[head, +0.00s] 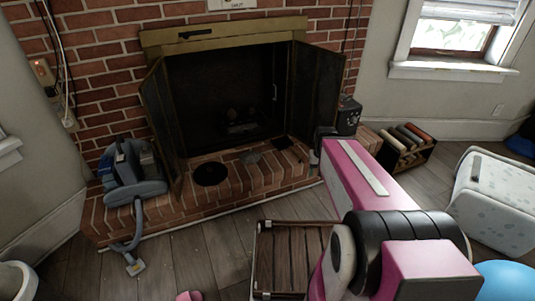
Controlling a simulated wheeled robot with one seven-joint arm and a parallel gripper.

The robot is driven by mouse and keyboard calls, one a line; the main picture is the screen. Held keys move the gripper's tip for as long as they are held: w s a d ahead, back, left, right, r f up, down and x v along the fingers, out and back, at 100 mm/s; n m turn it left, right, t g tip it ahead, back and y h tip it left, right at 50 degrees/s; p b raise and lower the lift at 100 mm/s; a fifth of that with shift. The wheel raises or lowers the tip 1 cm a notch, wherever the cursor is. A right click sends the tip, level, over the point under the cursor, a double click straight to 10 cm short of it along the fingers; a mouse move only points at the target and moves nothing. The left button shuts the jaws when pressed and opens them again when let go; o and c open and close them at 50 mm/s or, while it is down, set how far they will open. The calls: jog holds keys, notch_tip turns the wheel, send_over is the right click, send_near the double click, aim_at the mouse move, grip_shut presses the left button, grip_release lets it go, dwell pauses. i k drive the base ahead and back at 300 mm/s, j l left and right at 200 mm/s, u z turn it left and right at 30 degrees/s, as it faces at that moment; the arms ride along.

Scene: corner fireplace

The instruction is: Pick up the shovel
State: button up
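I cannot make out the shovel for certain. Small dark flat items lie on the brick hearth (220,195) in front of the open fireplace (225,85), and I cannot tell whether one of them is the shovel. My pink arm reaches from the lower right towards the right end of the hearth. My gripper (318,147) is at its far end, small and partly hidden by the arm, beside the right fireplace door (317,92). Its fingers are too small to read, and whether it holds anything is not clear.
A blue-grey vacuum cleaner (132,178) stands on the hearth's left end, its hose reaching the floor. A wooden slatted item (290,258) is on the floor in front. A rack (408,150) and a white patterned box (500,200) stand right. The floor (205,250) front left is mostly clear.

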aim_at(282, 143)
jog(key=i+u, duration=0.1)
jog(key=i, duration=0.35)
jog(key=i+l+u, duration=0.1)
jog(key=i, duration=0.4)
